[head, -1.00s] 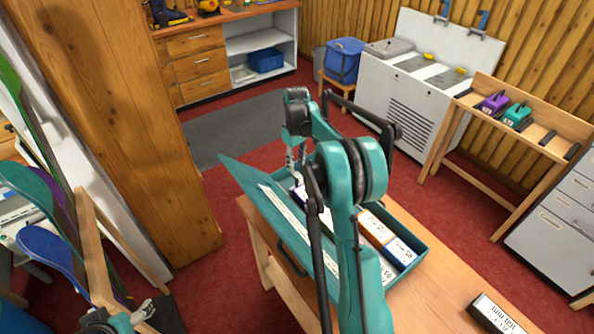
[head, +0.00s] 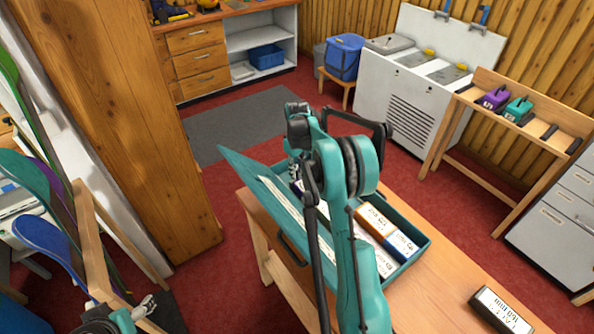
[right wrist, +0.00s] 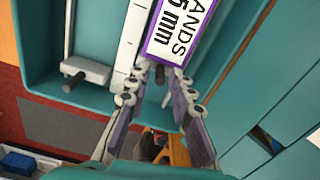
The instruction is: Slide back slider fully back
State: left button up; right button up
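In the right wrist view, a white slider (right wrist: 85,70) with a dark knob sits at the left inside the teal case (right wrist: 45,85). A purple-edged box (right wrist: 180,28) marked "5 mm" lies at the top middle beside a white ruled strip (right wrist: 133,42). A second dark knob (right wrist: 160,75) shows at its lower end. My right gripper (right wrist: 158,84) is open, its fingers apart on either side of this knob; contact is unclear. In the head view my right arm hides much of the case (head: 412,262). My left gripper (head: 145,306) is partly visible at the bottom left.
The case stands on a wooden bench (head: 450,285), its lid (head: 240,172) open to the left. Orange (head: 376,222) and blue (head: 404,243) labelled boxes lie inside. A dark box (head: 500,312) lies on the bench at right. A wooden post (head: 130,120) stands at left.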

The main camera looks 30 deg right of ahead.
grip_shut()
jog(key=shift+w+a+p, duration=0.15)
jog(key=shift+w+p, duration=0.15)
jog(key=shift+w, duration=1)
jog(key=shift+w+a+p, duration=0.1)
jog(key=shift+w+p, duration=0.15)
jog(key=shift+w, duration=1.05)
jog(key=shift+o, duration=2.4)
grip_release()
notch_tip(320, 180, up, 12)
